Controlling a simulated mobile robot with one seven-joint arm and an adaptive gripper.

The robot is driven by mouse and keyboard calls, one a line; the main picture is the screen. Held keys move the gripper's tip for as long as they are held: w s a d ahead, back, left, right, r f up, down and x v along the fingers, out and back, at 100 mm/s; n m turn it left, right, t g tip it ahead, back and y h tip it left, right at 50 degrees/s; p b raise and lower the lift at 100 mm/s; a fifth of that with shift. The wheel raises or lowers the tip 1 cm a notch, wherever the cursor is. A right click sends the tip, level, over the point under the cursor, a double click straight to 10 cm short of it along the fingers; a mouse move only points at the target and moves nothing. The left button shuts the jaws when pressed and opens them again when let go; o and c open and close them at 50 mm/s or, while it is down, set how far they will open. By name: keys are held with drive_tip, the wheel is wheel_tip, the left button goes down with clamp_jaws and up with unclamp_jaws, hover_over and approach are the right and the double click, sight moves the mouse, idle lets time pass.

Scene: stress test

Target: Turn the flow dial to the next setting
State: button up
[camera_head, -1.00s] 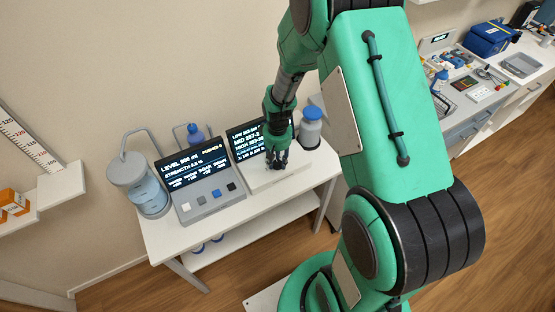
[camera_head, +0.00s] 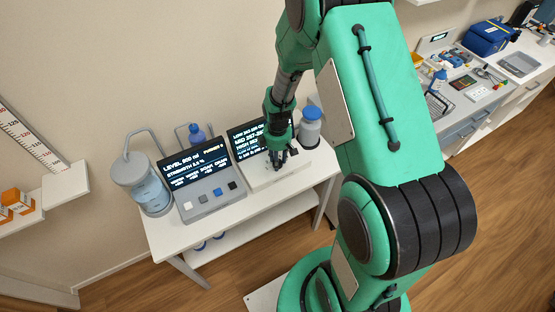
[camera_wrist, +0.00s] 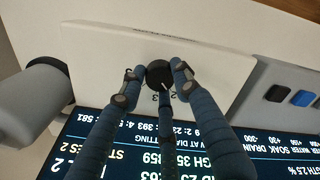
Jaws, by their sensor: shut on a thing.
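The flow dial (camera_wrist: 158,73) is a small black round knob on a pale panel (camera_wrist: 215,60). In the wrist view a white pointer mark shows at its lower right edge, and a printed digit is partly visible below it. My gripper (camera_wrist: 158,76) has its fingers closed around the dial, one fingertip at the left and one at the right, with another finger below. In the head view my gripper (camera_head: 277,166) is down at the white box (camera_head: 262,182) in front of the right display, and it hides the dial.
The right display (camera_head: 246,138) stands behind the box. A blue-capped bottle (camera_head: 310,128) stands close to its right. A keypad console (camera_head: 202,192) and a clear jar (camera_head: 142,184) stand to the left. The table (camera_head: 225,215) is bare along its front.

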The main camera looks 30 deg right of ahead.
drive_tip(key=n, duration=0.3)
drive_tip(key=shift+n, duration=0.4)
drive_tip(key=shift+n+p, duration=0.45)
drive_tip(key=shift+n, duration=1.35)
drive_tip(key=o, duration=1.2)
drive_tip(key=shift+c, duration=0.2)
wheel_tip(320, 180, up, 12)
